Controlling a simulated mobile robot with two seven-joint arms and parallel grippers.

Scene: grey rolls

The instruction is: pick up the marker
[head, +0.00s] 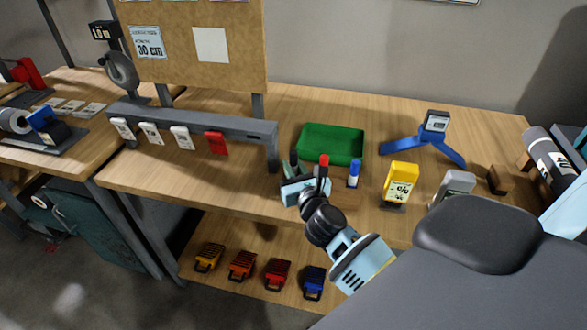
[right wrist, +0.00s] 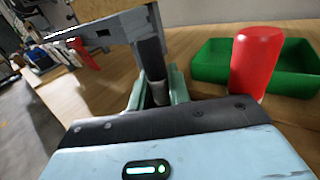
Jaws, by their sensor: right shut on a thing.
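My right gripper (head: 295,171) reaches over the front of the wooden workbench (head: 345,112). In the right wrist view its green fingers (right wrist: 158,90) are shut on a dark marker (right wrist: 150,55), which stands upright between them. Their lower part and the marker's base are hidden by the gripper body. A red marker (head: 323,161) stands just right of the gripper; it also shows large in the right wrist view (right wrist: 257,60). A blue marker (head: 354,173) stands upright further right. My left gripper is not in view.
A green tray (head: 330,144) lies behind the markers. A yellow device (head: 400,182), a blue tripod stand (head: 425,140) and a grey device (head: 456,184) are to the right. A grey rail (head: 190,125) with tags stands at left. Several coloured boxes (head: 277,271) sit on the lower shelf.

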